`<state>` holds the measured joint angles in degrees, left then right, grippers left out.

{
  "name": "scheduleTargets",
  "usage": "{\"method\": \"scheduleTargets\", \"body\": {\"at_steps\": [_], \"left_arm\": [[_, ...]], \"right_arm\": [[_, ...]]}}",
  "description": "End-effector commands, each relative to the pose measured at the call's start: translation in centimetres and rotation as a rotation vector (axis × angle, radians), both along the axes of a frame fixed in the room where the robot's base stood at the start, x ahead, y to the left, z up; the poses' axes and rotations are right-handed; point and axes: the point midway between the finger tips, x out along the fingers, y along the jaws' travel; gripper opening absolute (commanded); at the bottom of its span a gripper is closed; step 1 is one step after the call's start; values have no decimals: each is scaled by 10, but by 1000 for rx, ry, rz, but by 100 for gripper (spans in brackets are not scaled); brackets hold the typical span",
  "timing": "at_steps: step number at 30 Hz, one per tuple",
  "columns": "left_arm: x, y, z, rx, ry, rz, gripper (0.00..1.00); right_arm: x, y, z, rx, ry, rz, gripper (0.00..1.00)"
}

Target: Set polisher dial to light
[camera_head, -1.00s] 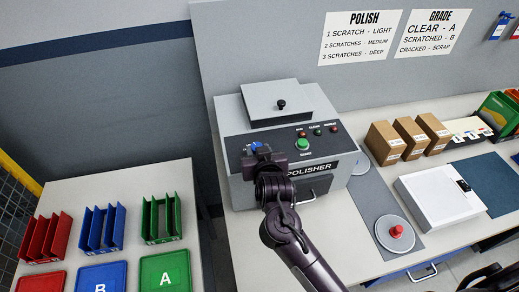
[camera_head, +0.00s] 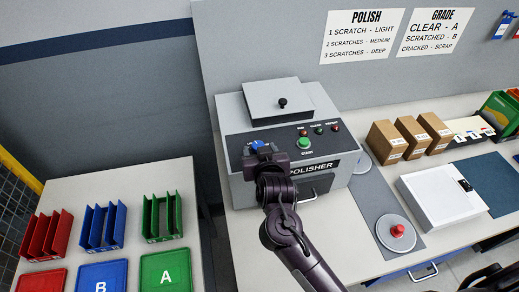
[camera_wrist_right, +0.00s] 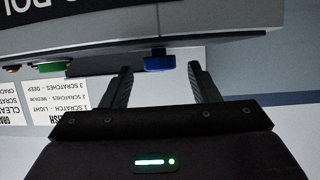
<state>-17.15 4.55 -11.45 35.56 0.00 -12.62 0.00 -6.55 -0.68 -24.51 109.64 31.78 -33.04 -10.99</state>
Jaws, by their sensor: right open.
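The grey polisher (camera_head: 238,183) stands on the bench with a dark sloped control panel. Its blue dial (camera_head: 256,144) is at the panel's left end, partly hidden by my right gripper (camera_head: 261,153). In the right wrist view, which is upside down, the blue dial (camera_wrist_right: 160,62) lies between the tips of my open right gripper (camera_wrist_right: 159,70), with a gap on each side. The dial's setting marks are hidden or too small to read. A green start button (camera_head: 303,143) is to the right of the dial. My left gripper is not in view.
A wall sign (camera_head: 362,36) reads one scratch, light. Several cardboard boxes (camera_head: 384,142), a white device (camera_head: 440,195) and a red button (camera_head: 397,231) are on the bench at right. Coloured bins (camera_head: 103,227) and trays stand on the left table.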

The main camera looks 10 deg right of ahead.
Motion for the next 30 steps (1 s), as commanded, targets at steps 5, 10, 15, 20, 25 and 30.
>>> {"method": "scheduleTargets", "body": {"at_steps": [5, 10, 15, 20, 25, 30], "left_arm": [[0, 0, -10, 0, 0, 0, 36], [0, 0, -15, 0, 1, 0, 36], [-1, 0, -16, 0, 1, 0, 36], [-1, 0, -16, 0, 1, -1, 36], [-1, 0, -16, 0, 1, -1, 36], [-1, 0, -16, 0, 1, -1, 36]], "right_arm": [[-28, 2, 8, 3, 0, 2, 55], [-52, 3, 20, 2, -1, 1, 55], [-63, 3, 25, 1, -1, 2, 55], [-64, 3, 26, 0, 0, 1, 55], [-63, 3, 27, 0, -1, 1, 55], [-63, 3, 26, 0, -1, 1, 55]]}}
